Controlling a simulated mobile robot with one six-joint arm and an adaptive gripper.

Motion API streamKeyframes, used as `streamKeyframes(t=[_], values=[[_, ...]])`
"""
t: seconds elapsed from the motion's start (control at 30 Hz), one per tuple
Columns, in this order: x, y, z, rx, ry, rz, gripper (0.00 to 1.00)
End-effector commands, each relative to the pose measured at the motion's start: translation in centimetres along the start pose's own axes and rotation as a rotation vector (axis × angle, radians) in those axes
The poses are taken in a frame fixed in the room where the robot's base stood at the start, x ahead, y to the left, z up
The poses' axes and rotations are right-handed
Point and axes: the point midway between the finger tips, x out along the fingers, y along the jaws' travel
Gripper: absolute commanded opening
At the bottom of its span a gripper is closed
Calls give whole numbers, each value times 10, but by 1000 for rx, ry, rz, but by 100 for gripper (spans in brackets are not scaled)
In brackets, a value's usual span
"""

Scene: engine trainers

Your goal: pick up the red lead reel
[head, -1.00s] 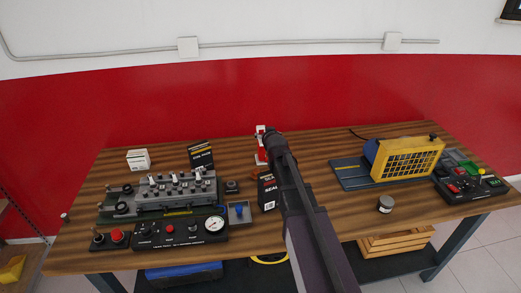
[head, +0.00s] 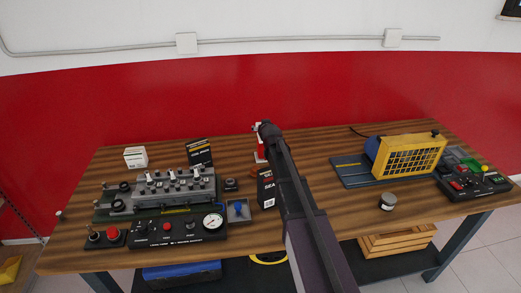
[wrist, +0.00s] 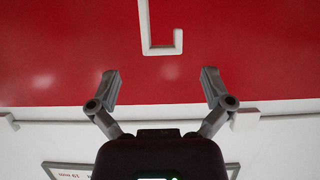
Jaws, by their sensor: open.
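A small red and white thing (head: 260,150) stands near the back of the bench, just left of the end of my arm. It is partly hidden, and I cannot tell whether it is the red lead reel. No other clear reel shows in red. My gripper (wrist: 161,72) is open and empty in the wrist view, facing the red wall. A white hook-shaped bar (wrist: 160,50) shows ahead between and beyond its fingers. In the head view my arm hides the fingers.
The wooden bench (head: 300,150) carries a grey valve trainer (head: 170,190) with a gauge panel at left, a black box (head: 266,188) beside my arm, a yellow-grilled unit (head: 408,156) and a small jar (head: 387,202) at right.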

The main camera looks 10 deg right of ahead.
Motion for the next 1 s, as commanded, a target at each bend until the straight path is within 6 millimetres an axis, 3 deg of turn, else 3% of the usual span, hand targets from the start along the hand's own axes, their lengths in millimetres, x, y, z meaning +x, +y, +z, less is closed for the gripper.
streamKeyframes(t=[0.47,1.0], values=[[6,-1,0,0,0,-1,100],[54,-4,-2,-1,0,-1,100]])
